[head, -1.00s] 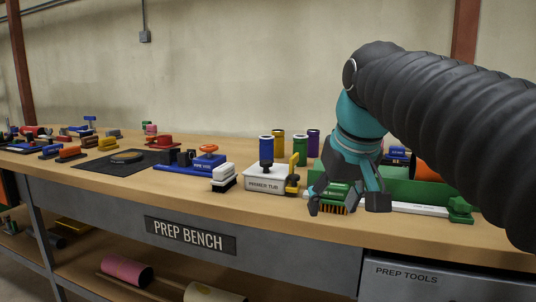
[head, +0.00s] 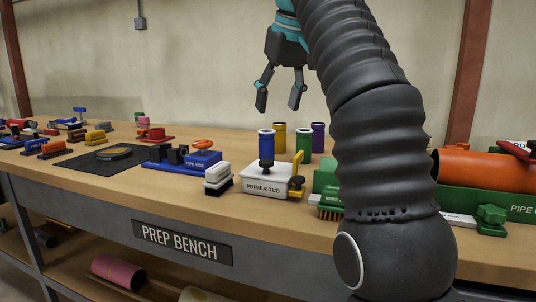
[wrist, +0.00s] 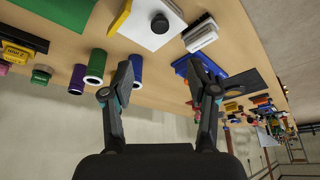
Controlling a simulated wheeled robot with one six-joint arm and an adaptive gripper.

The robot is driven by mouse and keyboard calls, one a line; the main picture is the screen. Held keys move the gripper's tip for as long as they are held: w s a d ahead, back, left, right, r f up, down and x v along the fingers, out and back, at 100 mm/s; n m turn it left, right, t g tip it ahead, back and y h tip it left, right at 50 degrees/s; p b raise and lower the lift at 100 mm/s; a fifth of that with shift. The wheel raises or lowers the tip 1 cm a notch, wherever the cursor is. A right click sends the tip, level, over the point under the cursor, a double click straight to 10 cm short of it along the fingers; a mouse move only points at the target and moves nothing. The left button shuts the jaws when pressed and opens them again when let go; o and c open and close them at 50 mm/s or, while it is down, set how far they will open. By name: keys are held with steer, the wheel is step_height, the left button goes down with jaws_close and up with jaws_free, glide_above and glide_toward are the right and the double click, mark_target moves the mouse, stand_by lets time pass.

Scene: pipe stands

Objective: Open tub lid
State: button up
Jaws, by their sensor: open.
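The primer tub (head: 262,187) is a white box with a white lid on the bench. A dark round knob (head: 267,166) stands on the lid, and a yellow clamp-like part (head: 297,172) is at its right side. The lid is on the tub. In the wrist view the tub's white lid (wrist: 145,28) shows at the top with its dark knob (wrist: 159,23). My gripper (head: 279,106) is open and empty in the air above and behind the tub. Its two fingers also show in the wrist view (wrist: 165,78), spread apart.
Blue, yellow, green and purple cylinders (head: 303,140) stand behind the tub. A white-topped brush (head: 217,178) is close on its left, beside the blue pipe vise (head: 203,160). A green brush (head: 328,188) and an orange pipe (head: 486,171) are to the right.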

mark_target(266, 160)
steer(key=b+x, duration=0.2)
steer(key=x, duration=1.1)
steer(key=shift+f, duration=0.4)
jaws_close()
